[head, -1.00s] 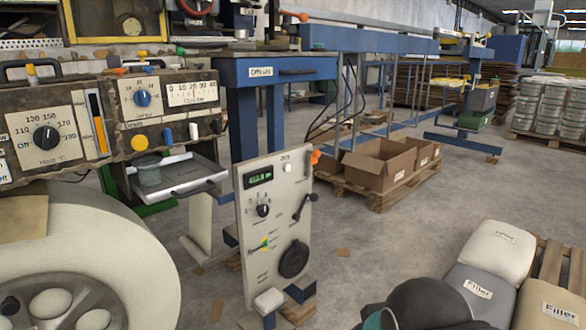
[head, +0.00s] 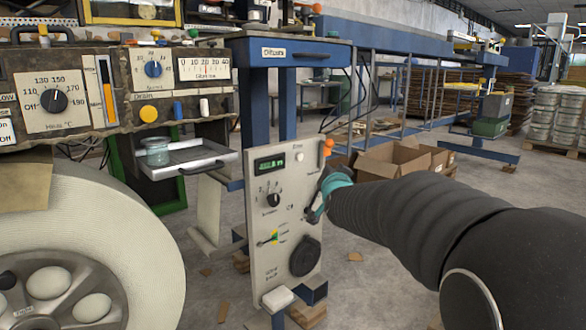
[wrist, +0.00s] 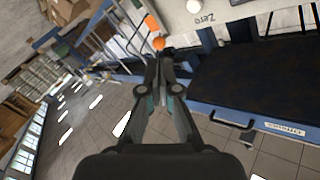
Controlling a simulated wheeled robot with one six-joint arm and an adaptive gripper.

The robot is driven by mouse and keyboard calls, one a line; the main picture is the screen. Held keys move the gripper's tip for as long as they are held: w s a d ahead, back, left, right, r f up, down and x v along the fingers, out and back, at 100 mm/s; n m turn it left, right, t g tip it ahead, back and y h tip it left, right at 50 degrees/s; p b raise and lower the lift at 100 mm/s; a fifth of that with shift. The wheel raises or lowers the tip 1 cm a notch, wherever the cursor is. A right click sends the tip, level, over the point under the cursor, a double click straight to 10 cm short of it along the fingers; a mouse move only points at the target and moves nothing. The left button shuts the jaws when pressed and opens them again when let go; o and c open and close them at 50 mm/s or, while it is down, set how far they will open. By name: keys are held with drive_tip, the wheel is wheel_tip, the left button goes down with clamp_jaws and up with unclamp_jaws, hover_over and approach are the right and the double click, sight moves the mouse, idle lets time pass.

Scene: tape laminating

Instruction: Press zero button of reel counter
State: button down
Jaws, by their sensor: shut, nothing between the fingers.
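The reel counter (head: 262,215) is a pale upright panel with a green-lit display (head: 270,164). Its zero button (head: 299,157) is a small white round knob near the top right of the panel. In the wrist view the button (wrist: 194,6) shows at the top edge, beside the word Zero. My gripper (head: 318,208) is at the panel's right edge, lower than the button and apart from it. In the wrist view my gripper (wrist: 162,62) has its fingers together and empty, with the button up and right of the tips. The panel's crank is hidden behind my gripper.
An orange knob (head: 328,147) sits at the panel's upper right edge; in the wrist view an orange ball (wrist: 158,43) shows close beyond my fingertips. A black round knob (head: 305,257) is low on the panel. A large pale reel (head: 110,245) stands left. Cardboard boxes (head: 385,160) lie behind.

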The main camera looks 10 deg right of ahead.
sight(299, 157)
drive_tip(key=w+d+m+t+h+b, duration=0.1)
drive_tip(key=w+m+t, duration=0.1)
drive_tip(key=w, duration=0.3)
drive_tip(key=shift+w+d+f, duration=0.35)
drive_tip(key=shift+f, duration=0.05)
drive_tip(key=shift+w+a+p, duration=0.55)
drive_tip(key=shift+w+a, duration=0.3)
drive_tip(key=shift+w, duration=0.35)
drive_tip(key=shift+w+a+p, duration=0.5)
drive_tip(key=shift+w+a, duration=0.4)
drive_tip(key=shift+w, duration=0.3)
drive_tip(key=shift+w+a+p, duration=0.55)
drive_tip(key=shift+w+a, duration=0.3)
drive_tip(key=shift+w, duration=0.35)
drive_tip(key=shift+w+a, duration=0.25)
drive_tip(key=shift+w, duration=0.05)
